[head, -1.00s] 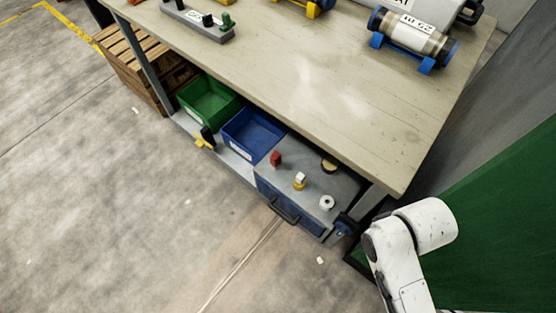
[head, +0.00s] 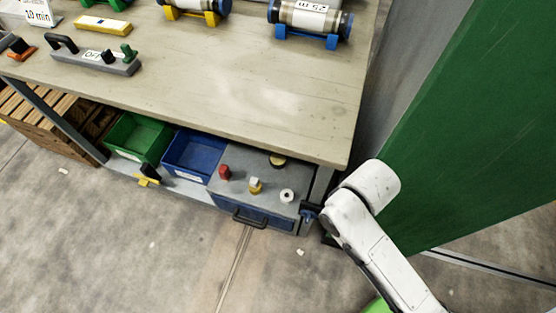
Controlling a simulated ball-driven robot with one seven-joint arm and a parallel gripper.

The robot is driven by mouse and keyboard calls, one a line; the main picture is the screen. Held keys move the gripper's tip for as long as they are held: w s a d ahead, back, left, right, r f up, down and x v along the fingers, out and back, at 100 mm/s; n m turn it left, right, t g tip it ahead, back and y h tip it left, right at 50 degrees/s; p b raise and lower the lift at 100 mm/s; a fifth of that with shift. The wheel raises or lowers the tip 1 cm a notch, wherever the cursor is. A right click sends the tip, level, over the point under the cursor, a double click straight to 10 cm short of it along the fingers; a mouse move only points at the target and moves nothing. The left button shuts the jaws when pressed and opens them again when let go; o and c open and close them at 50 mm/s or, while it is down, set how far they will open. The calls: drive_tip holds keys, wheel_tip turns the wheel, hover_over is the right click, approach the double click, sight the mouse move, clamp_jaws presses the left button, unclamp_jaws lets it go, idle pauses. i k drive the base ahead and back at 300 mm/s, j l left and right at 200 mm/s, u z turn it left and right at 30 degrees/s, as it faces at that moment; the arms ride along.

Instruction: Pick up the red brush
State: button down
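No object shows clearly as a brush. A small red object (head: 224,172) stands upright on top of a grey-blue drawer box (head: 272,218) under the workbench; it is too small to tell whether it is the brush. An orange and black object (head: 20,47) lies at the left end of the bench top, and its kind is also unclear. My white arm (head: 368,225) reaches in from the lower right, beside the right end of the bench. No gripper fingers can be made out.
The workbench (head: 250,90) carries tubes in yellow and blue cradles and a grey block with knobs. Green (head: 140,135) and blue (head: 195,155) bins sit on the low shelf. A green panel (head: 480,140) rises at right. The floor in front (head: 130,250) is mostly clear.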

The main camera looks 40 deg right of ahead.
sight(224, 172)
drive_tip(key=i+j, duration=0.3)
drive_tip(key=i+j+z, duration=0.15)
drive_tip(key=i+j, duration=0.15)
drive_tip(key=j, duration=0.15)
drive_tip(key=i+j, duration=0.3)
drive_tip(key=i+j+z, duration=0.1)
drive_tip(key=i+j, duration=0.15)
drive_tip(key=j, duration=0.25)
